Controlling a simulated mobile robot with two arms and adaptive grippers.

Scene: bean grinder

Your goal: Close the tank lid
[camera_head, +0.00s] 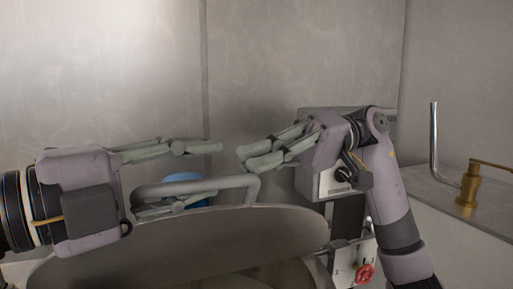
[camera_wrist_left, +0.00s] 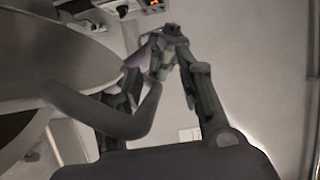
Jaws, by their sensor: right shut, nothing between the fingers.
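In the left wrist view the handle (camera_wrist_left: 110,118) shows near the left finger, with the lid (camera_wrist_left: 65,62) at left. My right gripper (camera_head: 246,158) is shut and empty, its fingers pointing left, just above and beyond the handle's right end.
A grey machine box (camera_head: 324,186) with a black knob is behind my right arm. A red knob (camera_head: 365,273) sits on a panel below it. A blue object (camera_head: 184,177) is partly hidden behind the handle. A brass fitting (camera_head: 468,186) and steel pipe (camera_head: 434,140) stand on the right counter.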

